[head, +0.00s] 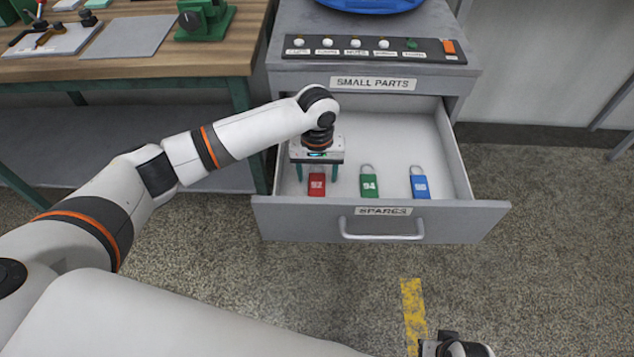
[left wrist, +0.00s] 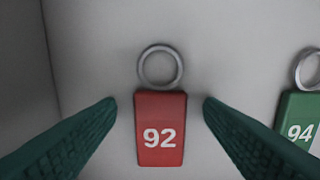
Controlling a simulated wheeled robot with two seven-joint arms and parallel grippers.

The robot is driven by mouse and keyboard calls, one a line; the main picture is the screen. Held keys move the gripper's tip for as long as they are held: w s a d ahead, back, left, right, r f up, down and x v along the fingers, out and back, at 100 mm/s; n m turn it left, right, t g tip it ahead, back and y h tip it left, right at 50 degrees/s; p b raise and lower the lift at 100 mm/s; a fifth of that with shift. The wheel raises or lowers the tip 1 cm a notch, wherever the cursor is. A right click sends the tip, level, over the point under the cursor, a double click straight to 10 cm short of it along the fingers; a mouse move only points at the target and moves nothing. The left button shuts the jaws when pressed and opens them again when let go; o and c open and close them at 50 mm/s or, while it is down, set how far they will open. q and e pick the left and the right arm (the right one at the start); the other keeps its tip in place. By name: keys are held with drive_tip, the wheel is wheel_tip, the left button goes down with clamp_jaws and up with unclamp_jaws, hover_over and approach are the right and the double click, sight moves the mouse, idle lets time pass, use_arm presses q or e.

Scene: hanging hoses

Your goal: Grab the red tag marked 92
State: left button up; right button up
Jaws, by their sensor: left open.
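The red tag marked 92 (head: 316,184) lies flat in the open drawer, at its left side. It has a metal ring at its far end. In the left wrist view the red tag (left wrist: 161,128) lies between the two green fingers, with a gap on each side. My left gripper (head: 317,176) is open and points down over the red tag, which it does not hold. The fingers also show in the left wrist view (left wrist: 160,108). My right gripper (head: 452,346) is only partly in view at the bottom edge, and its jaws cannot be made out.
A green tag marked 94 (head: 369,185) and a blue tag (head: 419,186) lie to the right in the same drawer (head: 380,222). The drawer's left wall is close to my left gripper. A workbench (head: 120,55) stands at the left. The drawer's back right is clear.

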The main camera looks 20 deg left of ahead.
use_arm(q)
drive_tip(key=c, duration=1.1)
drive_tip(key=shift+o, duration=0.2)
